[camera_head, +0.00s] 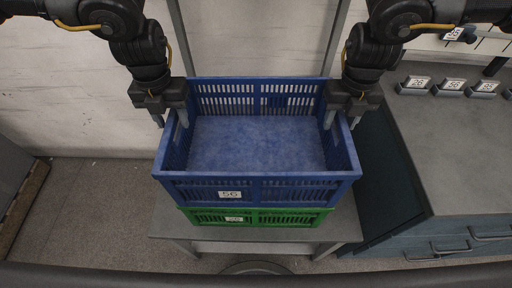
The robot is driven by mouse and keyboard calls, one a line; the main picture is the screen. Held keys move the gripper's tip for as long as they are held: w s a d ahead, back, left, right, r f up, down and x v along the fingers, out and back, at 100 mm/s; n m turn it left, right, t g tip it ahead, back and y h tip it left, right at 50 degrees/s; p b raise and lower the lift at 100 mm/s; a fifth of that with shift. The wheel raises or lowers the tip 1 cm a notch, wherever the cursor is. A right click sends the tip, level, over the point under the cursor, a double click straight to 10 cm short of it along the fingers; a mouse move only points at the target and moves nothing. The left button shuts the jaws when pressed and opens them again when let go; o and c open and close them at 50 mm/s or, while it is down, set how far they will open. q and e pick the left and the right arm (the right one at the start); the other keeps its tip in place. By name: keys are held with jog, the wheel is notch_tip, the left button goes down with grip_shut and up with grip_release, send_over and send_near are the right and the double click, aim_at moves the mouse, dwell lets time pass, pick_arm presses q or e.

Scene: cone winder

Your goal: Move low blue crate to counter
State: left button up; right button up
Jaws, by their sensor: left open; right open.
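The blue crate (256,190) is empty, with slotted walls and a white label on its front side. It sits on top of a green crate (290,217). My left gripper (171,117) is open at the crate's left wall, its fingers near the rim. My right gripper (342,117) is open at the crate's right wall, its fingers near the rim. I cannot tell whether either one touches the wall. The counter (460,150) is at the right, with a grey top and dark teal sides.
The crates stand on a small grey table (345,222). Several small labelled blocks (450,87) sit along the counter's back. The counter's near part is clear. A pale wall (80,90) stands behind, and a grey cabinet (12,180) is at the far left.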

pick_arm(q)
jog(key=shift+f, duration=0.1)
jog(key=shift+c, duration=0.3)
pick_arm(e)
jog(key=shift+f, duration=0.1)
jog(key=shift+c, duration=0.3)
pick_arm(q)
grip_shut()
pick_arm(e)
grip_shut()
